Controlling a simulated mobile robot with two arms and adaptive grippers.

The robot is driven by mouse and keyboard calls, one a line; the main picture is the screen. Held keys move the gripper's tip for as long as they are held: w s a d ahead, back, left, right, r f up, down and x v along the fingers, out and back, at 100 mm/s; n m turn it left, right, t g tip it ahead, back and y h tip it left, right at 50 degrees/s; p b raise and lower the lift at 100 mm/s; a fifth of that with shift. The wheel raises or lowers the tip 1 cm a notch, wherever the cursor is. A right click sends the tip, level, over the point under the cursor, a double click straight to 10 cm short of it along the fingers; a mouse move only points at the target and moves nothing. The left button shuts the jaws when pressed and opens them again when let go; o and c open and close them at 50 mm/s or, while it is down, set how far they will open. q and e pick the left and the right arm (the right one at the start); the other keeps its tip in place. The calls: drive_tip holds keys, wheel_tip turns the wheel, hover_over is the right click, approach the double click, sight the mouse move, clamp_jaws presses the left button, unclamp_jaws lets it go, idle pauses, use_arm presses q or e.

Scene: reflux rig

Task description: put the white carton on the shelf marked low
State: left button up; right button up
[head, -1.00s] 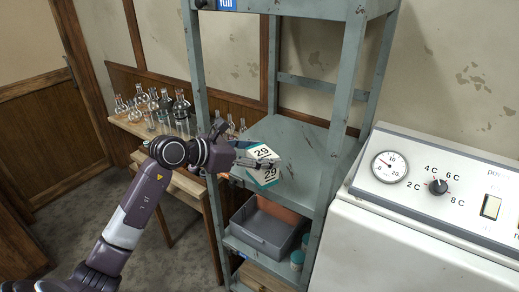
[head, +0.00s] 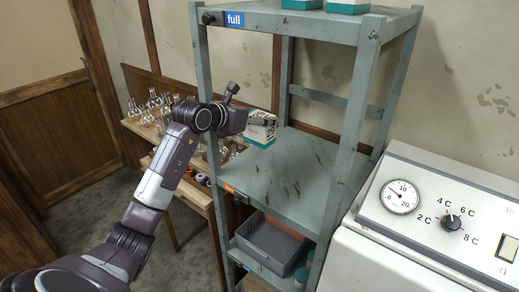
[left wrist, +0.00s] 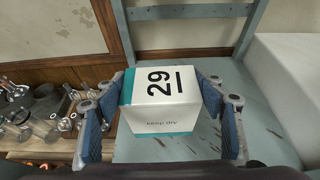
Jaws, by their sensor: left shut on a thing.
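The white carton (head: 260,130) has a teal band and the number 29. My left gripper (head: 262,121) is shut on it and holds it in the air by the left side of the grey-green shelf rack (head: 353,110). In the left wrist view the carton (left wrist: 165,100) sits between both fingers, its "keep dry" print facing the camera. The empty middle shelf (head: 290,185) is below it, with an orange tag (head: 235,191) on its edge, too small to read. The top shelf (head: 300,17) has a blue "full" tag. No tag reading "low" is legible. My right gripper is out of view.
Teal-and-white cartons (head: 348,5) stand on the top shelf. Glassware (head: 160,103) crowds the wooden bench at left. A white machine (head: 400,240) stands at right.

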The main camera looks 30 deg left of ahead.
sight(259, 138)
use_arm(q)
wheel_tip(259, 138, down, 8)
drive_tip(key=shift+r+p, duration=0.15)
drive_tip(key=shift+p, duration=0.7)
wheel_tip(259, 138, down, 4)
drive_tip(key=shift+f+p, duration=0.25)
drive_tip(key=shift+p, duration=0.25)
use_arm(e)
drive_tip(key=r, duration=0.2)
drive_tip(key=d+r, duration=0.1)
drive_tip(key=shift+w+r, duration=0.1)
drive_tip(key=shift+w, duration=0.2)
use_arm(q)
drive_tip(key=o, duration=0.8)
drive_tip(key=shift+f, duration=0.2)
drive_tip(key=o, duration=0.5)
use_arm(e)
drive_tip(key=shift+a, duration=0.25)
